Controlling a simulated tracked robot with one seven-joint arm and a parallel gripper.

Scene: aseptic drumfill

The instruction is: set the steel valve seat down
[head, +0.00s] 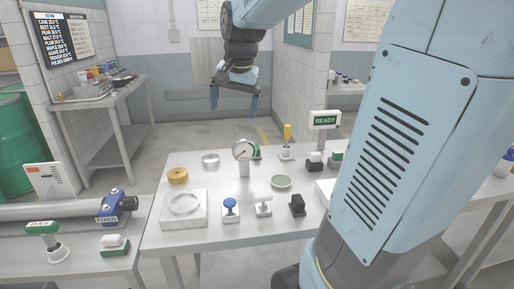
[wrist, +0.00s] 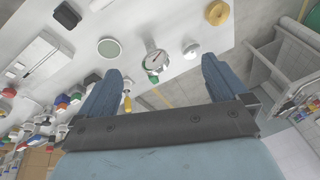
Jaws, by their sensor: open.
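My gripper (head: 234,103) is open and empty, raised above the far side of the steel table. In the wrist view, my gripper (wrist: 161,70) has its two blue fingers wide apart with nothing held between them. A low round silver piece (head: 210,160), which looks like the steel valve seat, rests flat on the table near its back edge. It also shows in the wrist view (wrist: 191,50), apart from the fingers. A brass ring (head: 177,176) lies to its left; a clear ring (head: 184,203) sits on a white square block (head: 183,221) in front.
A dial gauge (head: 243,150) stands to the right of the silver piece. A green-grey disc (head: 281,182), a yellow-handled tool (head: 287,137) and a READY sign (head: 325,119) are further right. Small stamps, including a blue one (head: 230,209), line the front. A pipe (head: 60,210) lies left.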

